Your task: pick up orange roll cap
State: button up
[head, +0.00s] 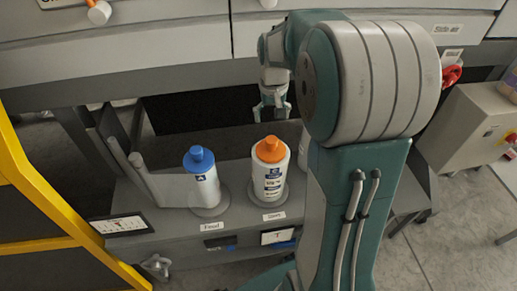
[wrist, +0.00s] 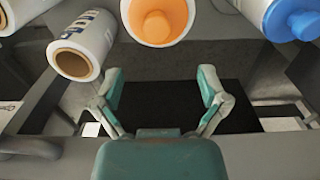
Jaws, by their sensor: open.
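The orange roll cap (head: 270,149) sits on top of an upright white labelled roll (head: 271,183) on the grey machine ledge. In the wrist view the cap (wrist: 158,18) is at the top middle, cut by the frame edge. My gripper (head: 271,112) is behind and above the cap in the head view, apart from it. In the wrist view my gripper (wrist: 161,80) is open, with nothing between its fingers, and the cap lies beyond the fingertips. My arm covers part of the right side of the head view.
A blue-capped white roll (head: 203,186) stands left of the orange one; its blue cap shows at top right in the wrist view (wrist: 292,18). An uncapped roll (wrist: 80,50) is on the other side. A yellow frame (head: 35,185) stands at left. A machine panel (head: 120,50) lies behind.

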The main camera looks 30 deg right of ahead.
aim_at(270, 140)
jog(key=f, duration=0.1)
jog(key=d+f, duration=0.1)
jog(key=f, duration=0.2)
jog(key=shift+s+d+f, duration=0.1)
jog(key=shift+d+f, duration=0.05)
jog(key=shift+d, duration=0.25)
jog(key=f, duration=0.1)
jog(key=a+f, duration=0.1)
jog(key=f, duration=0.1)
jog(key=a+f, duration=0.1)
jog(key=f, duration=0.1)
jog(key=shift+a, duration=0.1)
jog(key=shift+f, duration=0.2)
jog(key=shift+d+f, duration=0.1)
jog(key=shift+d, duration=0.55)
jog(key=c, duration=1.1)
jog(key=shift+a, duration=0.25)
grip_shut()
jog(key=shift+a, duration=0.2)
